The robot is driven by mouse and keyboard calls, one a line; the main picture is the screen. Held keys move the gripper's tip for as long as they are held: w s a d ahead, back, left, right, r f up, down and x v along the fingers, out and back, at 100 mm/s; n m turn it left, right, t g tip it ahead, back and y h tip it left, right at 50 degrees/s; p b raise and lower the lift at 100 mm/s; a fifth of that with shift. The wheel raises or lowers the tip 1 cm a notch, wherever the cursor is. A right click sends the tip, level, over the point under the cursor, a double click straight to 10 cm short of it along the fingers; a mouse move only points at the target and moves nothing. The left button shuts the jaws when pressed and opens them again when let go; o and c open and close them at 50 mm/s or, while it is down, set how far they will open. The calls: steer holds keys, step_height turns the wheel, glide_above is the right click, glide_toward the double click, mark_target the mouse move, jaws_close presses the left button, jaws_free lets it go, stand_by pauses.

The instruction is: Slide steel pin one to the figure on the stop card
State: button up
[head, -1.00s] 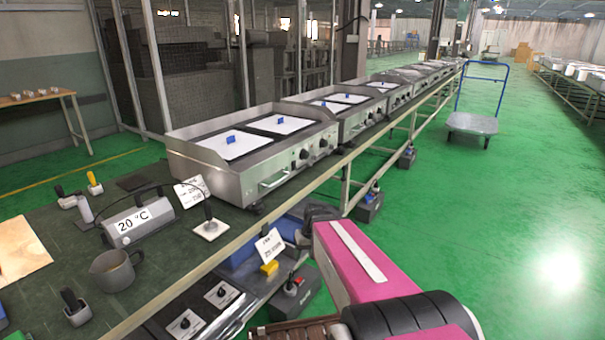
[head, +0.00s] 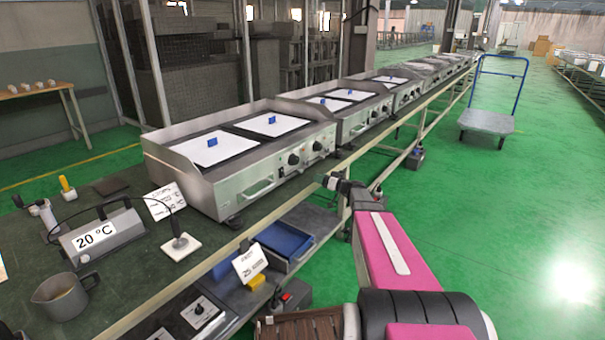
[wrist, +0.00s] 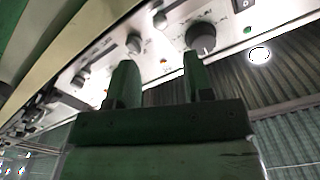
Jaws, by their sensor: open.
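The near steel griddle (head: 235,185) stands on the line, with black knobs (head: 293,159) on its front panel. My gripper (wrist: 160,75) is open and empty, its two green fingers apart before the panel. A large dark knob (wrist: 200,38) is beyond the right finger, and a smaller knob (wrist: 134,43) is beyond the left finger. I cannot make out steel pin one. A printed white card (head: 165,201) stands beside the griddle and another (head: 250,262) stands on the lower shelf. Their text is too small to read, so I cannot tell which is the stop card.
The grey 20 °C meter (head: 98,238), a probe on a white block (head: 181,246) and a metal jug (head: 65,296) are on the green bench. A blue tray (head: 284,241) is on the lower shelf. A trolley (head: 487,121) stands right on open green floor.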

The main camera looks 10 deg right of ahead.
mark_target(302, 172)
steer(key=x, duration=1)
steer(key=shift+w+a, duration=0.15)
steer(key=shift+w, duration=0.1)
